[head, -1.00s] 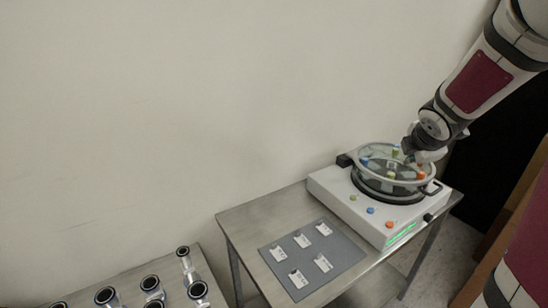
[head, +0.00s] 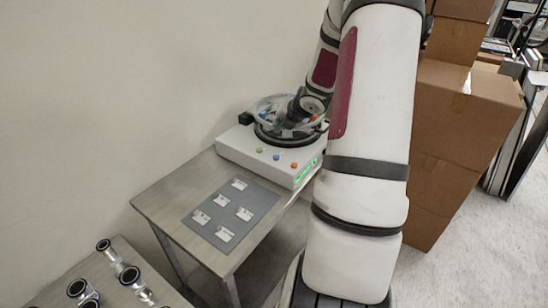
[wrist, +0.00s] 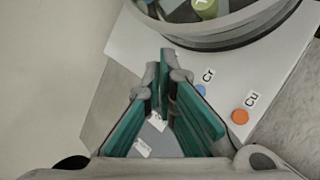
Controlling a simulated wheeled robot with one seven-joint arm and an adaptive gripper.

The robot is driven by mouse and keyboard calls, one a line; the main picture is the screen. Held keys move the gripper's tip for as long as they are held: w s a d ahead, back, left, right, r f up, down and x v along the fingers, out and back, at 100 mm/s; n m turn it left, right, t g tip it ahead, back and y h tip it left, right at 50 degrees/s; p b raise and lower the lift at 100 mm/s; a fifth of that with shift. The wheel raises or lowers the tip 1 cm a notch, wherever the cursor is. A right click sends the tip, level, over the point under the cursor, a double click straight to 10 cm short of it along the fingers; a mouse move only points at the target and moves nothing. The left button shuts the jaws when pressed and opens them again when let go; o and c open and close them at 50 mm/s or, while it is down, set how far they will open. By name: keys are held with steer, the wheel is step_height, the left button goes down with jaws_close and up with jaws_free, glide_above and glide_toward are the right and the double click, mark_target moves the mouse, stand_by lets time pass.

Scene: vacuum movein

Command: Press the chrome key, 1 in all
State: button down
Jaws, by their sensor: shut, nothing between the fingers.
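The chrome key is the blue round key with a "Cr" label (wrist: 201,89) on the white machine. In the head view the blue key (head: 276,157) sits between a green key (head: 259,150) and an orange key (head: 294,165) on the machine's front top. The orange key (wrist: 240,116) is labelled "Cu" in the wrist view. My gripper (wrist: 164,62) is shut and empty, with its fingertips appearing left of the blue key in the wrist view. In the head view my gripper (head: 289,125) appears in front of the round vessel; contact cannot be told.
The white machine (head: 237,149) carries a round clear vessel (head: 264,108) with coloured pieces inside. A grey mat (head: 226,228) with several white labelled cards lies on the metal table. Metal cylinders (head: 104,245) stand front left. Cardboard boxes (head: 460,125) are stacked at right.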

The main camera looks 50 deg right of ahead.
steer(key=b, duration=0.8)
glide_above(278, 156)
step_height(278, 156, down, 8)
steer(key=shift+f, duration=0.1)
steer(key=shift+s+f, duration=0.1)
steer(key=shift+f, duration=0.2)
stand_by(0.9)
steer(key=shift+f+b, duration=0.35)
steer(key=shift+f, duration=0.05)
steer(key=shift+f+b, duration=0.45)
steer(key=shift+f, duration=0.05)
stand_by(0.8)
steer(key=shift+r, duration=0.1)
steer(key=shift+r+p, duration=0.8)
steer(key=shift+r, duration=0.15)
